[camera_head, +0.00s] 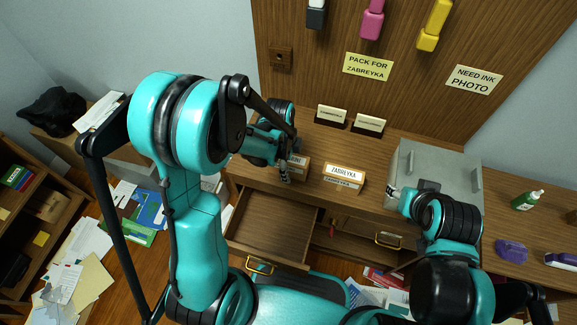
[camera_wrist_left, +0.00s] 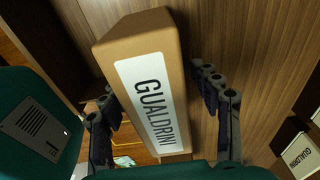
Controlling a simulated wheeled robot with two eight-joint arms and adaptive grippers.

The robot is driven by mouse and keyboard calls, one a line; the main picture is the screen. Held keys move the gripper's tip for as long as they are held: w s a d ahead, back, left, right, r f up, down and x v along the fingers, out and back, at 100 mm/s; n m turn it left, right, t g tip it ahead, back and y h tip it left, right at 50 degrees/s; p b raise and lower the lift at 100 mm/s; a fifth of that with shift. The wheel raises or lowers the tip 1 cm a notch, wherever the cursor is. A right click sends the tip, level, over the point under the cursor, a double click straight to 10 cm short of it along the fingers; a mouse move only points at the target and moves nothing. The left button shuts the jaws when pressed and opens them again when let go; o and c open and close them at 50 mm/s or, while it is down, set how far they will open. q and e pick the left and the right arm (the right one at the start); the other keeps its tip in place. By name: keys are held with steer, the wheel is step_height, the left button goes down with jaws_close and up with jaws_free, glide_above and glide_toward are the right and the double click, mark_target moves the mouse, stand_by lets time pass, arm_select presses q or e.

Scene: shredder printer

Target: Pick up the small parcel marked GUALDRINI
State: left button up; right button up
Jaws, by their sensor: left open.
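The small brown parcel marked GUALDRINI (camera_wrist_left: 150,95) fills the middle of the left wrist view, its white label facing the camera. In the head view only part of this parcel (camera_head: 300,161) and its label show on the desk, the rest hidden by my left gripper. My left gripper (camera_head: 285,172) is open, with one finger on each side of the parcel; I cannot tell whether either finger touches it. My right gripper (camera_head: 394,192) is near the grey metal box, and its jaws are too small to read.
A similar parcel marked ZABREYKA (camera_head: 343,178) stands to the right on the desk. An open, empty drawer (camera_head: 272,228) juts out below. A grey metal box (camera_head: 440,165) stands at the right. Papers litter the floor.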

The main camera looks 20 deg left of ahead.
arm_select(q)
steer(key=shift+r, duration=0.1)
steer(key=c, duration=1.3)
steer(key=shift+c, duration=0.2)
